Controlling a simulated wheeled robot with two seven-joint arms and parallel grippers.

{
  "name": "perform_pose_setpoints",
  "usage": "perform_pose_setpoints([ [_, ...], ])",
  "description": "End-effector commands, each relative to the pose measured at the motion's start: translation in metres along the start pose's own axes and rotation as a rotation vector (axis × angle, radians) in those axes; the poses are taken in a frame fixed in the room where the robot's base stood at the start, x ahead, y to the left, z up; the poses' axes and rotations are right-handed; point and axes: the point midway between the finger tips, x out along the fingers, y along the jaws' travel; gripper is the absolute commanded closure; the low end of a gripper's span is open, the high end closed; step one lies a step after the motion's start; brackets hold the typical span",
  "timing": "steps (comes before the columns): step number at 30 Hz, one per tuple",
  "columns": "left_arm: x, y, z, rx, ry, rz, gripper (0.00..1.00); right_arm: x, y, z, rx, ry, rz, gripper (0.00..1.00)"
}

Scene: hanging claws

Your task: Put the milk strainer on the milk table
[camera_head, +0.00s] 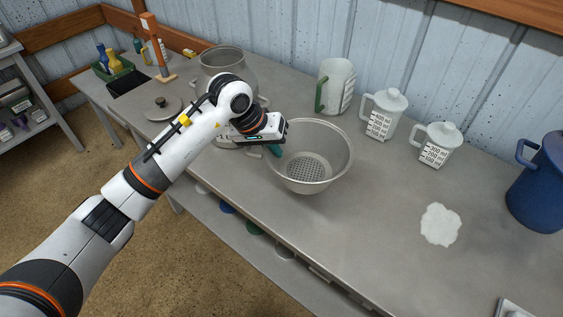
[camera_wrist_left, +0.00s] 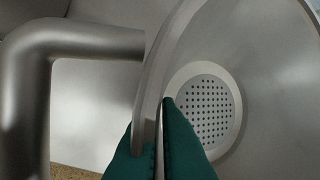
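The milk strainer (camera_head: 336,165) is a wide metal bowl with a perforated bottom, near the middle of the metal table (camera_head: 385,215) in the head view. I cannot tell whether it touches the tabletop. My left gripper (camera_head: 275,150) is at its left rim. In the left wrist view, the teal fingers (camera_wrist_left: 161,140) are close together with the strainer's rim between them, and the strainer's perforated bottom (camera_wrist_left: 210,110) shows to the right. The fingertips are partly hidden in the head view by the wrist. My right gripper is not in view.
A metal pot (camera_head: 222,62) and a round lid (camera_head: 163,108) stand left of the strainer. A clear jug with green handle (camera_head: 337,85), two measuring jugs (camera_head: 383,113) (camera_head: 436,144) and a blue jug (camera_head: 540,185) line the back. A white spill (camera_head: 440,225) lies at right.

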Motion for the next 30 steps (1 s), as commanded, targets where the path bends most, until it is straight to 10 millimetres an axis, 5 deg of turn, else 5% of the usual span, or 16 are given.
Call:
perform_pose_setpoints([
  [14, 0.046, 0.015, -0.013, -0.002, -0.001, -0.004, 1.0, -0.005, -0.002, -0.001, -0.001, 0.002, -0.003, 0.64],
  [26, 0.051, 0.018, -0.014, 0.001, -0.005, -0.002, 1.0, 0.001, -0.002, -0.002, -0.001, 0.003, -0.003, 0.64],
  [30, 0.05, 0.018, -0.015, 0.0, -0.002, 0.0, 0.75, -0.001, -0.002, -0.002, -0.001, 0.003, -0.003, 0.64],
])
